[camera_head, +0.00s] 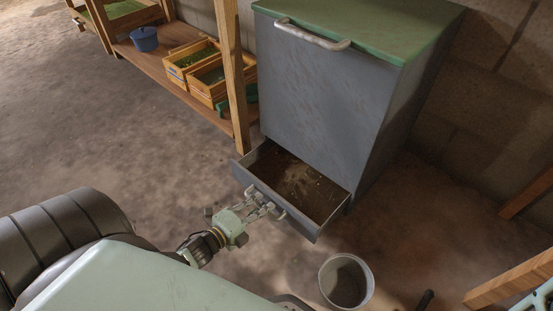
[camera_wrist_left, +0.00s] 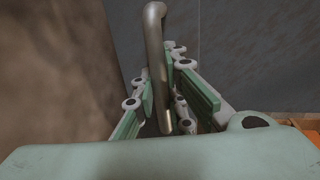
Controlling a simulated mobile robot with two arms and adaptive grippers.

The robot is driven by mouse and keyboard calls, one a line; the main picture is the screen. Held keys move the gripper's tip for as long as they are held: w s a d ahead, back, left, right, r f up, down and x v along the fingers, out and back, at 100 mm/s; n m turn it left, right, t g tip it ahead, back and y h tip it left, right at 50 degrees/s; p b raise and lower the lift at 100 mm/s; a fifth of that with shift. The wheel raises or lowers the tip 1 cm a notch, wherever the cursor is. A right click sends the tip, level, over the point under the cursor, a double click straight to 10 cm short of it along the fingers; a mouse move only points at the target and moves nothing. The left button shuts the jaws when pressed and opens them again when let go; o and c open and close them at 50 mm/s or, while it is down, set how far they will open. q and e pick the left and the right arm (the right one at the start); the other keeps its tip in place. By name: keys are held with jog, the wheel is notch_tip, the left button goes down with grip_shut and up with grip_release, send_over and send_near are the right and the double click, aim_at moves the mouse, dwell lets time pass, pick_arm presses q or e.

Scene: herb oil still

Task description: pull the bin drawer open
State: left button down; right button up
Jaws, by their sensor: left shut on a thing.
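The bin (camera_head: 325,88) is a tall grey metal cabinet with a green lid. Its drawer (camera_head: 264,193) at the bottom front is partly pulled out, and its dirty brown inside shows. My left gripper (camera_head: 270,209) is at the front of the drawer, at its handle. In the left wrist view the bar handle (camera_wrist_left: 155,60) stands between the fingers of my left gripper (camera_wrist_left: 165,100), which is shut on it. In the head view the fingers hide part of the handle.
A grey bucket (camera_head: 346,283) stands on the floor close to the drawer's right front corner. A wooden post (camera_head: 231,75) and a low shelf with wooden crates (camera_head: 197,70) and a blue pot (camera_head: 144,39) are left of the bin. The floor at left is clear.

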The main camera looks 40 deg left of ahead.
pick_arm(q)
jog(key=v, duration=0.2)
jog(key=f+p+v, duration=0.1)
jog(key=v, duration=0.2)
jog(key=shift+f, duration=0.1)
jog(key=c, duration=1.8)
grip_release()
jog(key=shift+o, duration=0.2)
jog(key=v, duration=1.2)
